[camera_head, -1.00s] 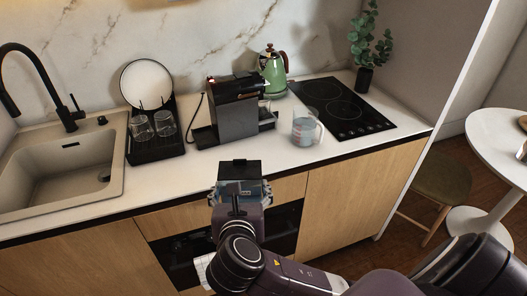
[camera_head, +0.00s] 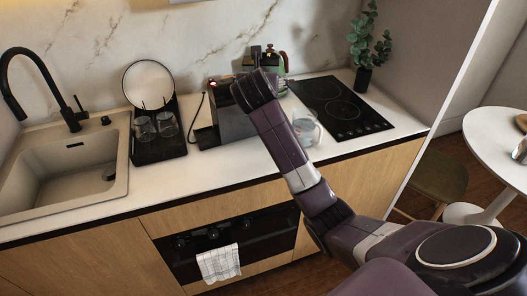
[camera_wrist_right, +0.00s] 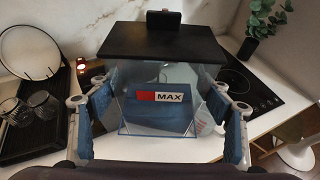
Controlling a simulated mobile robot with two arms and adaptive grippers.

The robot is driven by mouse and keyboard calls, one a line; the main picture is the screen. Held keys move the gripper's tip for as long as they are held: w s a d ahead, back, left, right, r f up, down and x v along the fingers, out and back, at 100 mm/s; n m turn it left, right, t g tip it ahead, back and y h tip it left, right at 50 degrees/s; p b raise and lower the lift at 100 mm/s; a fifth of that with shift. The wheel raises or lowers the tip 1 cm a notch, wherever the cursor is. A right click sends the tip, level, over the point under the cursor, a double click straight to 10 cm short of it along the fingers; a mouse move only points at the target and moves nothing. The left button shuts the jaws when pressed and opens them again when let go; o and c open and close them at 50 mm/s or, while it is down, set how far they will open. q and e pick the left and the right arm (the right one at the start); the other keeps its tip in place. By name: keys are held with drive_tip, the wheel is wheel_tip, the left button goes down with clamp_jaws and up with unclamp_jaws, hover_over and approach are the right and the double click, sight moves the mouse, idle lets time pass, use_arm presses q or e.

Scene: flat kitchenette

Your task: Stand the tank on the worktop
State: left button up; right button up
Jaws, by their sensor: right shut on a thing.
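The tank (camera_wrist_right: 160,95) is a clear box with a black lid, a MAX label and bluish lower part. It fills the middle of the right wrist view, upright, between the two blue-padded fingers of my right gripper (camera_wrist_right: 158,118), which is shut on it. In the head view my right arm reaches over the worktop (camera_head: 222,163) and hides most of the gripper and tank; only a black top part shows beyond the wrist. The coffee machine (camera_head: 229,120) stands partly hidden behind my arm. The gap between tank and worktop is hidden. My left gripper is not in view.
A clear jug (camera_head: 309,130) stands close right of my forearm. A green kettle (camera_head: 277,66) is partly hidden behind. The hob (camera_head: 345,108) and plant (camera_head: 368,50) are to the right. A rack with glasses (camera_head: 157,150) and the sink (camera_head: 70,165) are left. The front worktop strip is clear.

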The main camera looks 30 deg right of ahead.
wheel_tip(320, 180, down, 18)
drive_tip(key=w+d+p, duration=0.1)
drive_tip(key=p, duration=0.1)
drive_tip(key=shift+d+p, duration=0.2)
drive_tip(key=shift+p, duration=0.1)
idle(0.3)
drive_tip(key=shift+f, duration=0.15)
drive_tip(key=o, duration=1.6)
drive_tip(key=shift+s+f, duration=0.1)
drive_tip(key=shift+f, duration=0.05)
drive_tip(key=shift+o, duration=0.6)
drive_tip(key=shift+a, duration=0.1)
